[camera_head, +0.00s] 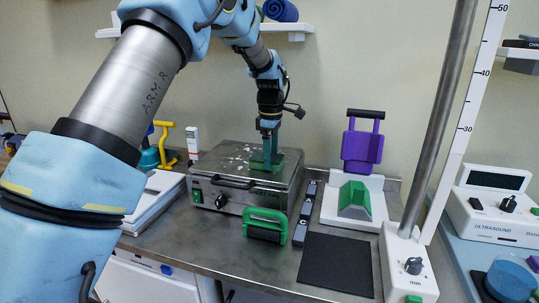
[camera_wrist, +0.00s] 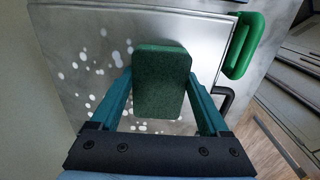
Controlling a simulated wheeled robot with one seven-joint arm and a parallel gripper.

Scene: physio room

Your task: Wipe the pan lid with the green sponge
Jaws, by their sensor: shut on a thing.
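The green sponge (camera_wrist: 162,82) is upright between the two teal fingers of my gripper (camera_wrist: 160,74), which is shut on it. In the head view the sponge (camera_head: 262,165) is low over the right part of the pan lid (camera_head: 228,155) and appears to touch it. The lid is a flat grey metal top on a box-like unit. White spots show on the lid (camera_wrist: 62,25), mostly left of the sponge in the wrist view, some close beside it. The sponge hides the lid under it.
A black handle (camera_head: 232,183) sticks out at the lid's front. A green-handled tool (camera_head: 267,218) stands in front of the unit. To the right are a dark narrow strip (camera_head: 303,215), a white stand with a green wedge (camera_head: 354,198), a purple holder (camera_head: 361,150) and a black mat (camera_head: 337,262).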

